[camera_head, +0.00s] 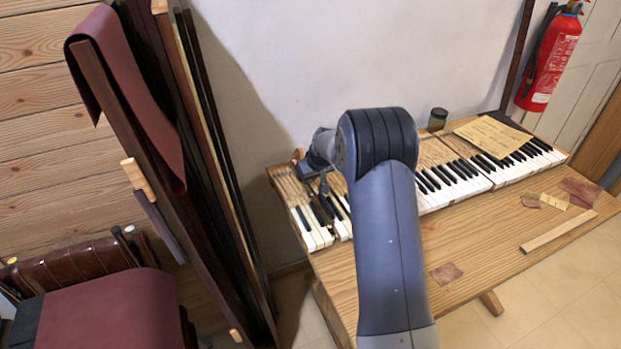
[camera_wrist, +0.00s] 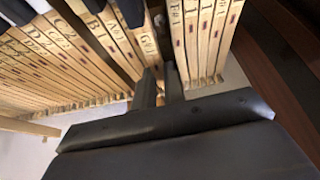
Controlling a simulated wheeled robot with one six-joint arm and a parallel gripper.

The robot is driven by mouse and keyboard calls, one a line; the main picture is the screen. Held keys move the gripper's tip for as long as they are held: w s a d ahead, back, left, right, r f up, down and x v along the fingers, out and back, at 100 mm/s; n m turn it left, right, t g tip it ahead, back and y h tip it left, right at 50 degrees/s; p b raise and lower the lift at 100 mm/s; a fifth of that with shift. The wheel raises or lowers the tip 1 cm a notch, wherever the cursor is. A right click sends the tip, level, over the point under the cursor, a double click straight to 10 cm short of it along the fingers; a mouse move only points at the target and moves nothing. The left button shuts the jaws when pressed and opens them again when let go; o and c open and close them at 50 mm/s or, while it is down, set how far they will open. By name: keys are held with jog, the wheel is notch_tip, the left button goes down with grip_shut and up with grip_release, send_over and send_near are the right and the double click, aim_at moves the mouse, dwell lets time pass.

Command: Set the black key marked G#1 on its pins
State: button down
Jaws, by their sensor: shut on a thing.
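The wooden key stick marked G#1 (camera_wrist: 148,43) stands in the wrist view beside the stick marked A1 (camera_wrist: 124,42). In the head view my gripper (camera_head: 324,184) is over the left part of the keyboard, partly hidden by my arm. I cannot see the pins or tell whether the key is seated.
A wooden bench (camera_head: 470,232) carries the keyboard, with a paper sheet (camera_head: 493,136), a dark jar (camera_head: 437,119) and a wood strip (camera_head: 558,231). Tall boards (camera_head: 190,150) lean at the left. The bench front is mostly clear.

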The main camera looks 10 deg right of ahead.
jog(key=shift+f+b, duration=0.45)
dwell(0.3)
jog(key=c, duration=1.8)
grip_release()
jog(key=shift+r, duration=0.1)
jog(key=shift+r+p, duration=0.55)
jog(key=shift+r, duration=0.5)
jog(key=shift+o, duration=0.4)
jog(key=o, duration=0.5)
jog(key=shift+c, duration=0.2)
jog(key=shift+r+p, duration=1.25)
jog(key=shift+r, duration=1.25)
